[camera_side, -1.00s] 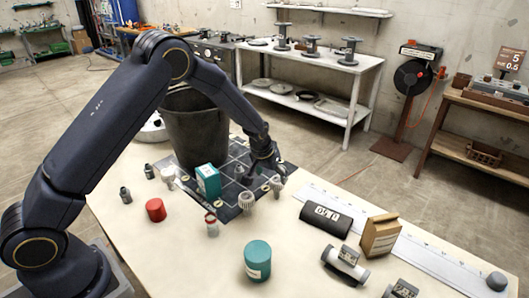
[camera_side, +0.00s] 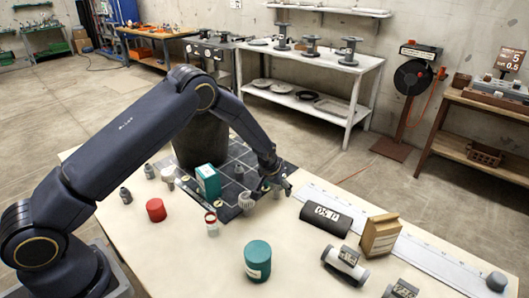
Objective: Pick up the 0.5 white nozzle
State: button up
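Several small nozzle-like parts stand on and beside the dark gridded mat (camera_side: 232,155). A white ribbed one (camera_side: 246,200) stands at the mat's front edge. A whitish one (camera_side: 168,173) stands at the mat's left, and a grey one (camera_side: 239,171) stands near its middle. I cannot read a size on any of them. My gripper (camera_side: 284,190) points down at the mat's right corner, right of the white ribbed part. A pale part seen there earlier is now hidden by the fingers. The fingers are too small and dark to show whether they are open or hold anything.
A red cap (camera_side: 156,210), a red-topped vial (camera_side: 211,224) and a teal jar (camera_side: 257,261) stand in front.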

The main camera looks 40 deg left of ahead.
jog(key=c, duration=0.9)
jog(key=shift+r, duration=0.15)
